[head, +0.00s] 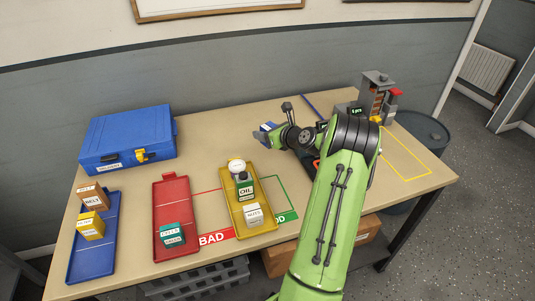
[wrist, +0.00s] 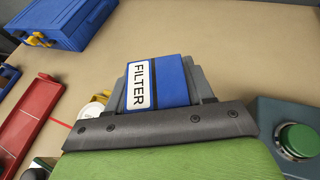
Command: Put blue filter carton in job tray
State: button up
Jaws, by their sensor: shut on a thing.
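The blue filter carton (wrist: 172,85) has a white FILTER label and sits between the jaws in the wrist view. My gripper (head: 268,131) is shut on it and holds it over the table, right of the yellow tray's far end. Part of the carton is hidden by the jaws. Three trays lie on the table: a blue tray (head: 92,262) with two cartons, a red tray (head: 171,193) with a teal carton, and a yellow tray (head: 238,208) with several items. I cannot read which one is the job tray.
A blue case (head: 127,136) stands at the back left. Red BAD (head: 214,238) and green outlines mark the table beside the yellow tray. Grey equipment (head: 375,92) stands at the back right, and a green button box (wrist: 298,140) is right of my gripper. The table's back middle is clear.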

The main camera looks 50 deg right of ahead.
aim_at(266, 160)
notch_tip(266, 160, down, 9)
jog(key=b, duration=0.2)
jog(key=shift+r+b, duration=0.2)
jog(key=shift+b, duration=0.15)
jog(key=shift+r, duration=0.1)
jog(key=o, duration=1.1)
jog(key=shift+c, duration=0.2)
